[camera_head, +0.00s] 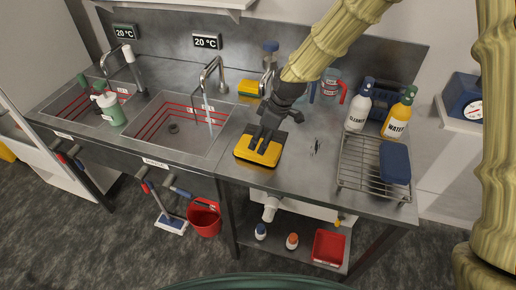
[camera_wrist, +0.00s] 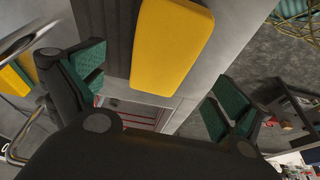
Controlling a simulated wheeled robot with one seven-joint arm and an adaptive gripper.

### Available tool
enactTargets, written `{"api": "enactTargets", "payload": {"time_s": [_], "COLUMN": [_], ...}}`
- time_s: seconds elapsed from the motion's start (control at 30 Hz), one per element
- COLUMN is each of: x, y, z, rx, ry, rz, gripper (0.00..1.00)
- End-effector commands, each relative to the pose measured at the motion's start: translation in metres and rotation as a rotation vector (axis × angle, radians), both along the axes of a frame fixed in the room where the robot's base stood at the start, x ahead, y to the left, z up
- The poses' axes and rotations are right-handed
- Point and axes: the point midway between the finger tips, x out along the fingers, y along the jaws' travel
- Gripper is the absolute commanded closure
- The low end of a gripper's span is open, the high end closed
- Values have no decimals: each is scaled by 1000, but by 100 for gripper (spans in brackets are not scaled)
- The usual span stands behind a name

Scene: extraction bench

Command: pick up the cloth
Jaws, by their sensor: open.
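A yellow, flat, rounded pad, which I take to be the folded cloth (camera_head: 246,155), lies on the steel bench just right of the right-hand sink, near the front edge. In the wrist view the cloth (camera_wrist: 172,42) shows between the two green-padded fingers, towards the upper side. The gripper is open, with a gap between each pad and the cloth. I cannot tell how high the fingertips are above the bench.
A wire rack (camera_head: 365,178) with a blue sponge-like block (camera_head: 395,163) stands to the right. White (camera_head: 358,108) and yellow (camera_head: 398,117) bottles stand behind it. A tap (camera_head: 214,75) rises at the sink (camera_head: 175,128) on the left. Another yellow block (camera_head: 249,88) lies at the back. Bench between cloth and rack is mostly clear.

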Motion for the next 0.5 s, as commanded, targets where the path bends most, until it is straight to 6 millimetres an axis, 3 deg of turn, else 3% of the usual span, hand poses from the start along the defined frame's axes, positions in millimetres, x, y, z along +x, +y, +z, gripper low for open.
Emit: {"api": "enactTargets", "payload": {"time_s": [0.5], "x": [1], "y": [14], "z": [-42], "rx": [-1], "ry": [0], "rz": [0], "gripper": [0]}}
